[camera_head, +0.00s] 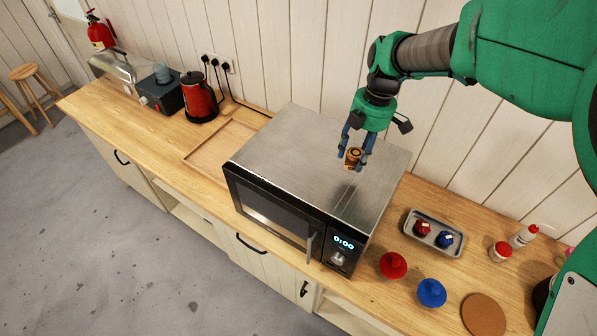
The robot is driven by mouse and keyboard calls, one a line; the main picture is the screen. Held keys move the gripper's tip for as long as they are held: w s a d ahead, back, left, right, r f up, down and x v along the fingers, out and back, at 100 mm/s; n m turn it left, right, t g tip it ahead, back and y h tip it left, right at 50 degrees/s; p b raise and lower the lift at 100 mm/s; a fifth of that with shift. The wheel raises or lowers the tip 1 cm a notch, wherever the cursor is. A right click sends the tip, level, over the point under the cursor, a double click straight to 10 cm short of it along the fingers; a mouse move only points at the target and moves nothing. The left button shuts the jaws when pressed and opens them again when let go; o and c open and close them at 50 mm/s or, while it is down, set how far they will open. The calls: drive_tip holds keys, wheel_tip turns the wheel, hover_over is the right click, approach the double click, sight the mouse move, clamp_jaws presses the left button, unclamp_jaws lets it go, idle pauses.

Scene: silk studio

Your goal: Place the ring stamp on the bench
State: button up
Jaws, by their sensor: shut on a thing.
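A small brown, wood-coloured piece (353,158), which I take to be the ring stamp, is held upright or nearly so. My gripper (357,154) points down with its fingers shut on it, and they hide part of its sides. It appears above the right part of the microwave's top. A gap below it seems to show, but its height is hard to tell from this one view. The bench (375,295) is the long wooden counter along the wall.
The microwave (290,150) takes up the middle of the bench. Right of it are a metal tray (420,243) with two small pieces, a red knobbed piece (393,265), a blue one (432,292), a cork disc (483,315) and bottles. Left are a board (215,150) and red kettle (198,98).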

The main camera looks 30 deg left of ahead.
sight(355, 152)
wheel_tip(355, 152, up, 4)
drive_tip(key=shift+r, duration=0.2)
drive_tip(key=w+d+m+b, duration=0.1)
drive_tip(key=w+d+b, duration=0.1)
drive_tip(key=w+d, duration=0.5)
drive_tip(key=w+d+m+b, duration=0.1)
drive_tip(key=w+d, duration=0.4)
drive_tip(key=w, duration=0.5)
drive_tip(key=w+d+m+b, duration=0.1)
drive_tip(key=w+d+b, duration=0.1)
drive_tip(key=w+d, duration=0.7)
drive_tip(key=w+d+m+b, duration=0.1)
drive_tip(key=w+d, duration=0.3)
drive_tip(key=d, duration=0.9)
wheel_tip(355, 152, down, 29)
drive_tip(key=shift+w+d, duration=0.15)
drive_tip(key=shift+w, duration=0.05)
drive_tip(key=shift+f, duration=0.1)
drive_tip(key=shift+f, duration=3.1)
drive_tip(key=shift+f, duration=0.15)
drive_tip(key=shift+f, duration=1.75)
